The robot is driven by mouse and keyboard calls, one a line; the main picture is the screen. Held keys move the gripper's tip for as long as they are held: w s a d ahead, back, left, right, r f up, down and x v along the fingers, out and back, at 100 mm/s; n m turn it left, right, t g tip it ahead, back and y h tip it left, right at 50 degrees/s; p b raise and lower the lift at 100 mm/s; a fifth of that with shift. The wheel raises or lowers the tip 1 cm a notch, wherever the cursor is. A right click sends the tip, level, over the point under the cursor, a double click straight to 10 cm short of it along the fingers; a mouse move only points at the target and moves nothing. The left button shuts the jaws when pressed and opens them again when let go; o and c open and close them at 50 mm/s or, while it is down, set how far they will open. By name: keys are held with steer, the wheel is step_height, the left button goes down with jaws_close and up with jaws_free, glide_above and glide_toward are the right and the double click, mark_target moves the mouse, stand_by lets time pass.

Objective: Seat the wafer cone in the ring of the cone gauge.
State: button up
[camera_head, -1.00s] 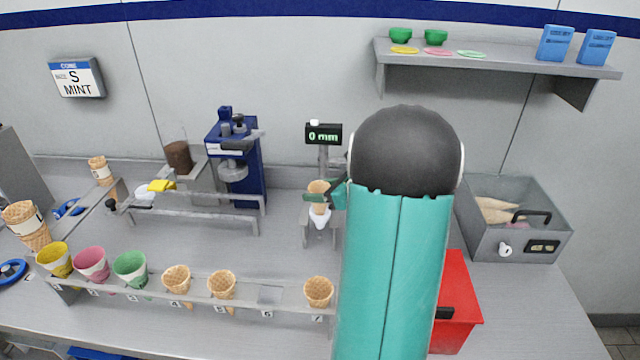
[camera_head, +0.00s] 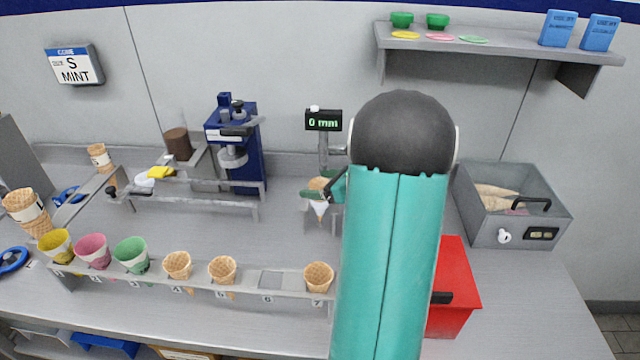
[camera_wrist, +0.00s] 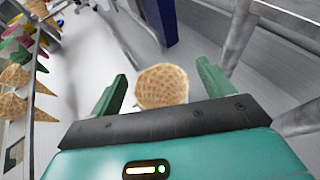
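The wafer cone (camera_head: 317,184) is at the cone gauge, upright as far as I can tell. Its round waffle top (camera_wrist: 162,85) lies between my two green fingers in the wrist view. My gripper (camera_wrist: 162,82) shows a gap on both sides of the cone, so it looks open around it. In the head view my gripper (camera_head: 322,194) hides the middle of the cone. A white pointed piece (camera_head: 320,208) shows below the fingers. The cone gauge (camera_head: 323,120) reads 0 mm. Its ring is hidden, so I cannot tell whether the cone touches it.
A rack (camera_head: 200,283) with several cones and cups stands in front. A blue press (camera_head: 234,150) is behind left. A red bin (camera_head: 455,290) and a grey lidded box (camera_head: 510,210) are on the right. A shelf (camera_head: 500,58) hangs above.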

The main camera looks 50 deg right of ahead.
steer(key=shift+s, duration=0.1)
steer(key=v, duration=1.3)
steer(key=shift+s, duration=0.3)
steer(key=shift+d+r, duration=0.1)
steer(key=shift+r, duration=0.05)
stand_by(0.3)
